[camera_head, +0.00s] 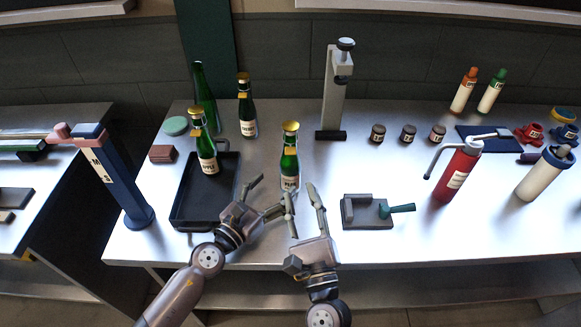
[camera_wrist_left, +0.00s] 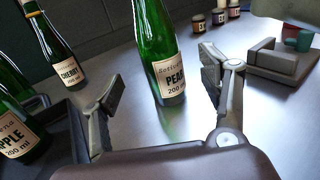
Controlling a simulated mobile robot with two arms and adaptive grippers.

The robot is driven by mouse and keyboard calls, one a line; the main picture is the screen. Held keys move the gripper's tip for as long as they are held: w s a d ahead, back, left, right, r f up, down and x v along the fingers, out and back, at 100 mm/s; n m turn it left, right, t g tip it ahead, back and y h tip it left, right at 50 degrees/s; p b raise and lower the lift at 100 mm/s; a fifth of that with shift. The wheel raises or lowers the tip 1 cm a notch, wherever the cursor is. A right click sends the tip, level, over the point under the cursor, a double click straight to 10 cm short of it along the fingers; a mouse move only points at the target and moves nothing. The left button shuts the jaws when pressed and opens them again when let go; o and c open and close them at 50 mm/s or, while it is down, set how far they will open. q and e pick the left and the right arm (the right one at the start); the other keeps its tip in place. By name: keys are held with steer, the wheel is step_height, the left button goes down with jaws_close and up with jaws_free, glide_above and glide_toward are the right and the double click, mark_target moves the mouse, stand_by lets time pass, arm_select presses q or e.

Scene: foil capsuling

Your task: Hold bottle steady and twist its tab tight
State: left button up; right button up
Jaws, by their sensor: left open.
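The green pear bottle (camera_head: 290,165) stands upright on the bench, with a gold cap and a small orange patch at its neck. In the left wrist view the pear bottle (camera_wrist_left: 165,55) stands ahead of the spread fingers, its top out of frame. My left gripper (camera_head: 270,194) is open at the front left of the bottle; I see no contact. My right gripper (camera_head: 301,189) has its fingers apart just in front of the bottle, with nothing visible between them. Whether it touches the bottle is unclear.
The apple bottle (camera_head: 207,158) stands in the black tray (camera_head: 181,205) to the left. The cherry bottle (camera_head: 247,110) stands behind it. A clamp block (camera_head: 366,215) with a green handle lies right of my right gripper. A grey press (camera_head: 335,95) stands behind.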

mark_target(291, 167)
arm_select(q)
steer(key=x, duration=0.8)
steer(key=shift+w+d, duration=0.1)
steer(key=shift+d, duration=0.05)
steer(key=shift+c, duration=0.3)
jaws_close()
stand_by(0.4)
stand_by(1.0)
